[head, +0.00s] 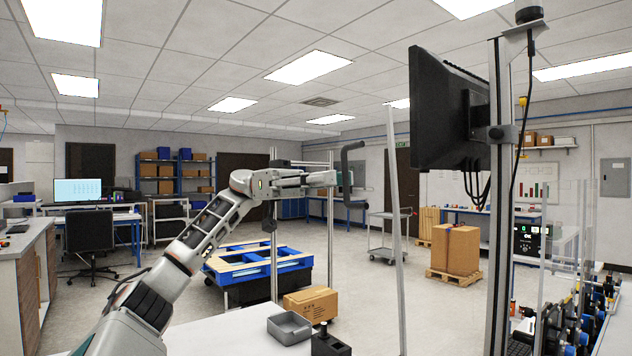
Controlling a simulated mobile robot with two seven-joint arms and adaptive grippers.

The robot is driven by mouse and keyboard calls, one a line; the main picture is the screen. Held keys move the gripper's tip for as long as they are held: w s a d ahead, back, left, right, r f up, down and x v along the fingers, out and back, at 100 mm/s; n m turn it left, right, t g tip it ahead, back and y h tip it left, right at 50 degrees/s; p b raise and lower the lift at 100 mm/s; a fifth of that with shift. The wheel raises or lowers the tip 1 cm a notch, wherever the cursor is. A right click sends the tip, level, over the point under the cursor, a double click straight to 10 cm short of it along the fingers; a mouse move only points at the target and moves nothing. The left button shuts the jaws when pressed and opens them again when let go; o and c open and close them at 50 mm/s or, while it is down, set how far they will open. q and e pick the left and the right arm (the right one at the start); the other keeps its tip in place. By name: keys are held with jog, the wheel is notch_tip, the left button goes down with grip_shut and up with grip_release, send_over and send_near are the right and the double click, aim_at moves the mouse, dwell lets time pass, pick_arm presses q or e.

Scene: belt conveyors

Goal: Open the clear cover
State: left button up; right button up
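A black bracket-shaped handle (346,162) stands upright near the middle of the head view, left of a slim pale metal post (396,205). The clear cover itself is hard to make out; I cannot tell its edges or whether the handle's pane is tilted. My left gripper (334,179) reaches in from the left, roughly level, with its fingertips at the handle's upright bar. I cannot tell whether the fingers are around the bar, touching it or just short of it. My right gripper is out of view.
Clear upright panels (572,225) stand at the right above blue and black machine parts. A black monitor (440,110) hangs on a metal column (500,200). A grey tray (289,327) sits on the white surface below, beside a cardboard box (311,303).

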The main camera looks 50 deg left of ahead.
pick_arm(q)
jog(key=v, duration=1.1)
jog(key=shift+a, duration=0.2)
jog(key=shift+s+f, duration=0.1)
